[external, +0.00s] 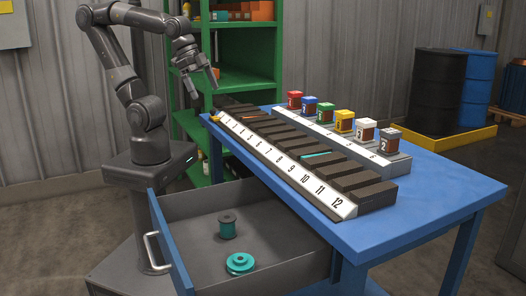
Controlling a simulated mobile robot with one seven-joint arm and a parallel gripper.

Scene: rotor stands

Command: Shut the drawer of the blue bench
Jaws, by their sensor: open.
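The blue bench (420,205) stands at the right of the external view. Its drawer (190,210) is pulled well out toward the left, with a blue front (172,245) and a pale bar handle (150,252). Inside lie a dark green spool-like part (227,227) and a teal ring-shaped part (240,263). My gripper (203,85) is open and empty, raised above the far left end of the bench and apart from the drawer. My base stands just behind and left of the drawer front.
A numbered rack (345,207) with dark slots runs along the bench top. Behind it, a grey stand (396,165) holds several small coloured-lid containers. A green shelf (245,45) stands behind my gripper. Dark and blue barrels (438,90) stand at the back right.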

